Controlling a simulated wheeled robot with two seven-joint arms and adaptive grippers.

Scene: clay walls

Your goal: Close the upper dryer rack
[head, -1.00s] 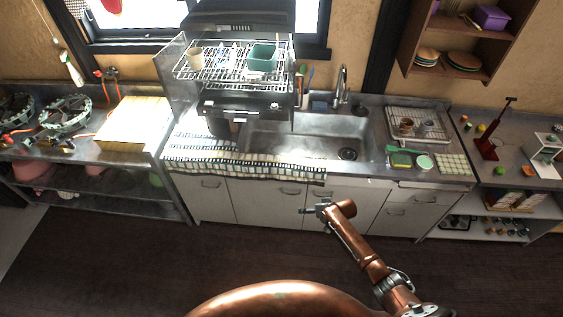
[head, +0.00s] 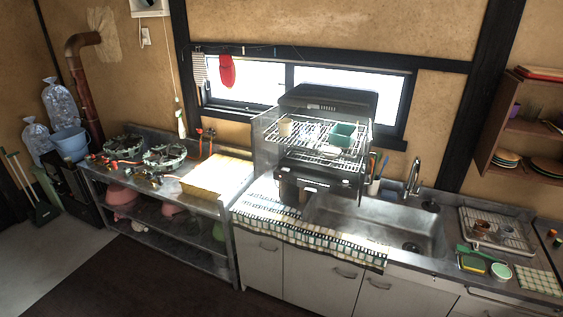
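The dish dryer (head: 320,182) stands on the counter left of the sink, below the window. Its dark upper lid (head: 328,97) is raised. The upper wire rack (head: 308,148) is exposed and holds a beige cup (head: 285,127), a green container (head: 343,135) and other small pieces too small to tell. A clear side panel (head: 267,140) stands at the rack's left. Neither of my grippers shows in the head view now.
The sink (head: 380,222) is right of the dryer. A checkered cloth (head: 300,232) lies over the counter's front edge. A gas-stove table (head: 165,185) stands at the left. The dark floor (head: 150,285) in front is clear where visible.

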